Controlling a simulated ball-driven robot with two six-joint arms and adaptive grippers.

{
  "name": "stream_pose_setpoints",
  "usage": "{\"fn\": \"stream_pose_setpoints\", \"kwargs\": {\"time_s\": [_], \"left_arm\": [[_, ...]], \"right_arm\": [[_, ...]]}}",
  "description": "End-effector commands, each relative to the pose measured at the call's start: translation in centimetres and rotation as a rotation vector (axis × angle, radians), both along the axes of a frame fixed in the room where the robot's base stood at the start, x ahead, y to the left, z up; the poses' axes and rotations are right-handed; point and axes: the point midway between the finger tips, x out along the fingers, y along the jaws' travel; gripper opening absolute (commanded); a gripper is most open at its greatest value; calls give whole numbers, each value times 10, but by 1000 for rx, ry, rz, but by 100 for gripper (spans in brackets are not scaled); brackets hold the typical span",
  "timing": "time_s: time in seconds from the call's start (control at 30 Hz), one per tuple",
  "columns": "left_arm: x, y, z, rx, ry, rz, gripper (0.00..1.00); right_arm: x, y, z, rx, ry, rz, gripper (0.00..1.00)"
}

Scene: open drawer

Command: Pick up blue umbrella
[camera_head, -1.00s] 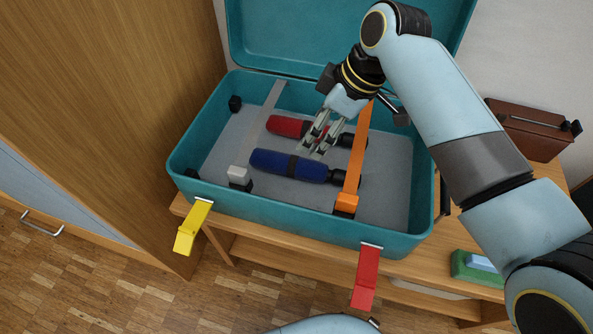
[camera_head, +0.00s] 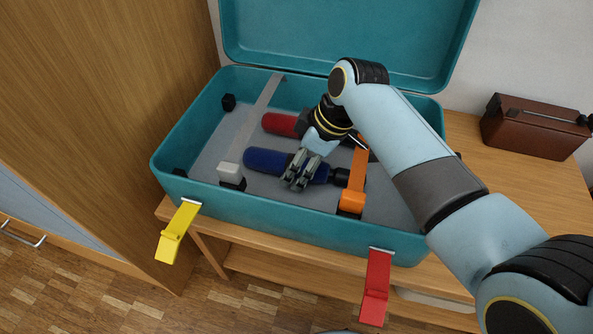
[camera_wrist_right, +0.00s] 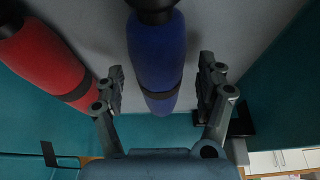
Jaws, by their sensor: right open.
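The blue umbrella (camera_head: 265,161) lies on the grey floor of the open teal suitcase (camera_head: 180,171), with its black handle toward the right. My right gripper (camera_head: 299,183) is over the umbrella's middle and hides part of it. In the right wrist view the blue umbrella (camera_wrist_right: 157,55) runs between the two spread fingers of the right gripper (camera_wrist_right: 160,90), with a gap on each side. The right gripper is open and holds nothing. My left gripper is not in view.
A red umbrella (camera_head: 280,124) lies behind the blue one, partly hidden by my arm. A grey strap (camera_head: 256,110) and an orange strap (camera_head: 358,172) cross the suitcase. Yellow (camera_head: 177,232) and red (camera_head: 376,287) latches hang in front. A brown case (camera_head: 535,127) stands right.

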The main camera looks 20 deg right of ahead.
Motion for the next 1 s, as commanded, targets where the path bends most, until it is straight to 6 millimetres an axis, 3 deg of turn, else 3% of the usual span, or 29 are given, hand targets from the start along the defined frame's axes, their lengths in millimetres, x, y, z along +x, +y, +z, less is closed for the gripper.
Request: {"fn": "stream_pose_setpoints", "kwargs": {"time_s": [0.23, 0.8, 1.0], "left_arm": [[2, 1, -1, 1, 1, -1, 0], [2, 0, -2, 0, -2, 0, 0], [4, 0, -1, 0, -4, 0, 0]], "right_arm": [[2, 2, -4, -1, -3, 0, 73], [2, 1, -3, -1, -3, 0, 1], [2, 1, -3, -1, -3, 0, 1]]}}
